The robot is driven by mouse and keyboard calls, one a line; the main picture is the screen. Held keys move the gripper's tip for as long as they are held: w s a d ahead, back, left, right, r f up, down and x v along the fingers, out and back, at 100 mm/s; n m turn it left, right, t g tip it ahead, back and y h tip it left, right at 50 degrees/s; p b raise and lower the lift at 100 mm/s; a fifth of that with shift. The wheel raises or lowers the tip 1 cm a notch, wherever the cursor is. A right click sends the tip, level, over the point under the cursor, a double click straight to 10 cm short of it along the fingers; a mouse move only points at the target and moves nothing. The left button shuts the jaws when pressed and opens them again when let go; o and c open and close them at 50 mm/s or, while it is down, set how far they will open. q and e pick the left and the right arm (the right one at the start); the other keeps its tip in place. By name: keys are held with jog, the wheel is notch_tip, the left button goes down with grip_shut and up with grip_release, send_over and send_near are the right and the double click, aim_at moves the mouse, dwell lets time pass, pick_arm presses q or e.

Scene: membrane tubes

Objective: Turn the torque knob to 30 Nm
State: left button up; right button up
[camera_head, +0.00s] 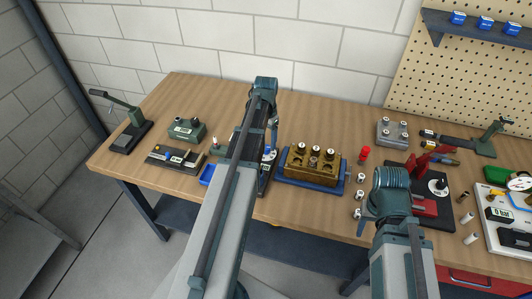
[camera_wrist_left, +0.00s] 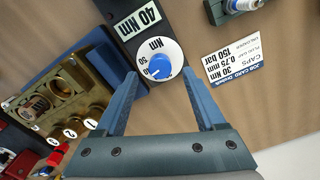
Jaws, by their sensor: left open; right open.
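The torque knob (camera_wrist_left: 158,68) is blue, on a white dial marked Nm, with 40 and 50 legible. It sits on a black box (camera_wrist_left: 117,12) whose label reads 40 Nm. My left gripper (camera_wrist_left: 160,74) is open, its two blue fingers on either side of the knob's lower part in the picture; I cannot tell whether they touch it. In the head view my left arm partly hides the box, and the white dial (camera_head: 268,155) shows just right of it. My right gripper (camera_head: 366,213) is open over the front of the bench, with nothing seen in it.
A brass block (camera_head: 313,164) on a blue tray stands right beside the box. A job card (camera_wrist_left: 234,62) reads 30 Nm, 0.75 mm, 150 bar. A green device (camera_head: 187,129) stands to the left. A red-and-black fixture (camera_head: 432,188) is near my right gripper.

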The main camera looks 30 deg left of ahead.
aim_at(266, 147)
pick_arm(q)
jog(key=shift+f+b, duration=1.4)
jog(key=shift+f, duration=0.55)
jog(key=shift+r, duration=0.1)
grip_shut()
